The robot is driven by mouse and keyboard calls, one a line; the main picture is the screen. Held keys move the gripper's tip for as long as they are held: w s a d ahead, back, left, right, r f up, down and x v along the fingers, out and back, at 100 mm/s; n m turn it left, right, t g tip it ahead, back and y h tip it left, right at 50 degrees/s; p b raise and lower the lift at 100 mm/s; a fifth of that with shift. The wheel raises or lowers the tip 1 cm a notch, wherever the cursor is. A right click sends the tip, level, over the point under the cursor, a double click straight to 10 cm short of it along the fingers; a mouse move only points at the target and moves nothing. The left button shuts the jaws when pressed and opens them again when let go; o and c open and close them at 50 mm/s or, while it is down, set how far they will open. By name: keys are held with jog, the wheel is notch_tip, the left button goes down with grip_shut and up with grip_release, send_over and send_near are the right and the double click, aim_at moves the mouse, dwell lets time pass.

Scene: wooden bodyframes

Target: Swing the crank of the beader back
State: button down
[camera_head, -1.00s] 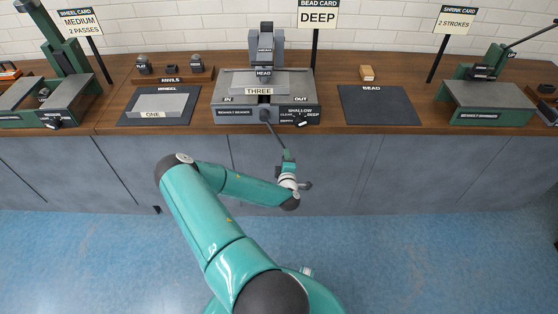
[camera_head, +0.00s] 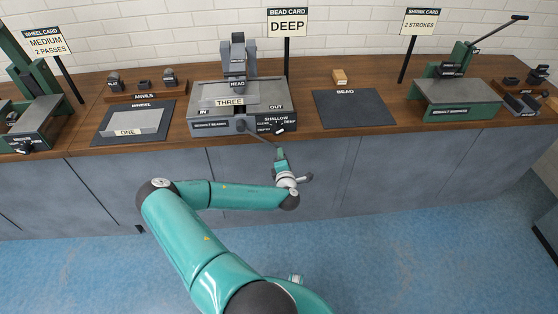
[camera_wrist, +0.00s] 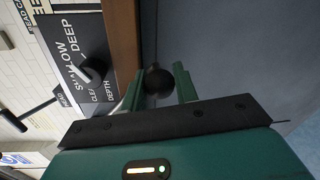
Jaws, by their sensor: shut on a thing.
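The beader (camera_head: 205,126) is a grey machine with IN and OUT labels, standing in the middle of the bench. A grey panel marked THREE (camera_head: 230,97) lies across it under the head (camera_head: 238,70). The crank (camera_head: 256,137) is a thin dark rod that reaches from the beader's front down to my gripper (camera_head: 280,155). In the wrist view my green fingers (camera_wrist: 158,84) are shut on the crank's dark round knob (camera_wrist: 158,80). The depth dial (camera_head: 279,127) with SHALLOW and DEEP marks is at the beader's lower right, and also shows in the wrist view (camera_wrist: 92,72).
A BEAD mat (camera_head: 350,110) lies right of the beader, and a WHEEL mat (camera_head: 104,138) with panel ONE (camera_head: 140,122) lies left. A bead card (camera_head: 287,23) reads DEEP. The shrinker (camera_head: 458,98) stands far right. Grey cabinet fronts (camera_head: 370,160) lie behind my arm.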

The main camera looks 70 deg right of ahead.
jog(key=shift+s+d+r, duration=0.1)
jog(key=shift+s+r, duration=0.2)
jog(key=shift+r, duration=0.05)
jog(key=c, duration=1.1)
grip_release()
jog(key=shift+s+a, duration=0.1)
jog(key=shift+a, duration=0.3)
jog(key=v, duration=1.3)
